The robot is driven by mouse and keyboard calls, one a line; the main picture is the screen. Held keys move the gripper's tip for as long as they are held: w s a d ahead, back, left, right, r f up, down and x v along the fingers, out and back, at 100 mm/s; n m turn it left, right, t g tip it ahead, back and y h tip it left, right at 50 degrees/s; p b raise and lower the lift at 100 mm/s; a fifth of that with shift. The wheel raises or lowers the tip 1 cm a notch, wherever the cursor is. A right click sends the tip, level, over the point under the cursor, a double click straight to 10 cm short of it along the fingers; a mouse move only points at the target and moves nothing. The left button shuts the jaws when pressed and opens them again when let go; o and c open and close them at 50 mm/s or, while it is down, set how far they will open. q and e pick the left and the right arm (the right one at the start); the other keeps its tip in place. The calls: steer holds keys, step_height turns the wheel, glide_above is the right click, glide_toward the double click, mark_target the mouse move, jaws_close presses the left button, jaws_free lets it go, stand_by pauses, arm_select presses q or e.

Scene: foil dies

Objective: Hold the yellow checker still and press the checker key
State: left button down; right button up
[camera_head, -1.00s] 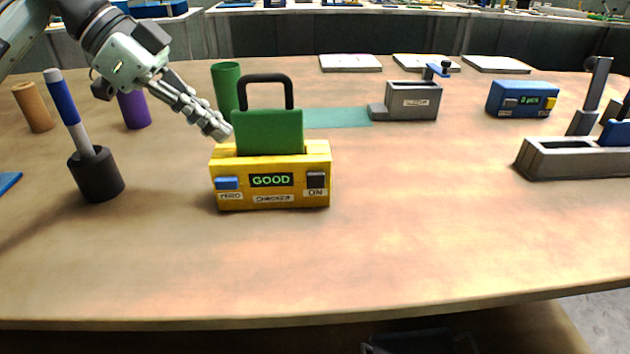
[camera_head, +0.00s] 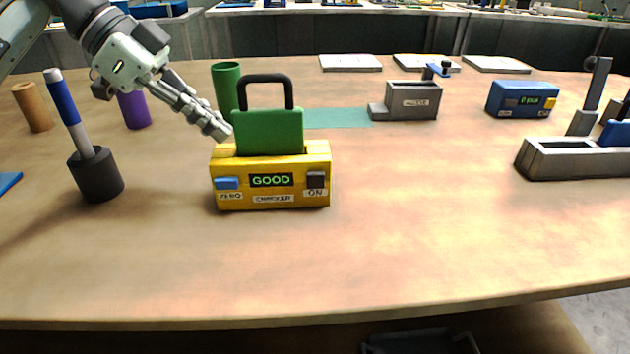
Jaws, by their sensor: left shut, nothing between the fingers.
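The yellow checker (camera_head: 292,200) stands on the table left of the middle. Its display (camera_head: 271,180) reads GOOD in green. A blue key (camera_head: 228,183) labelled ZERO is on the left of its front, and a dark key (camera_head: 316,180) labelled ON is on the right. A green block (camera_head: 269,132) with a black handle (camera_head: 265,77) stands upright in the checker's top. My left gripper (camera_head: 226,133) is shut and empty, with its fingertips close to the checker's top left corner, beside the green block. I cannot tell whether it touches. My right gripper is not in view.
A black holder (camera_head: 96,175) with a blue-handled tool stands at the left. Purple, brown and green (camera_head: 226,85) cylinders are behind. A grey fixture (camera_head: 412,102), a blue device (camera_head: 522,99) and a grey trough (camera_head: 570,160) stand right. The front table is clear.

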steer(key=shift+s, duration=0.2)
arm_select(q)
steer(key=shift+f, duration=0.15)
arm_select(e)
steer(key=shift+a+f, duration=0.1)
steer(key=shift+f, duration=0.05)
arm_select(q)
steer(key=shift+f, duration=0.25)
steer(key=shift+s+f, duration=0.1)
steer(key=shift+f, duration=0.6)
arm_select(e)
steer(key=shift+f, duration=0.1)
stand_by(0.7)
arm_select(q)
steer(key=shift+f, duration=0.1)
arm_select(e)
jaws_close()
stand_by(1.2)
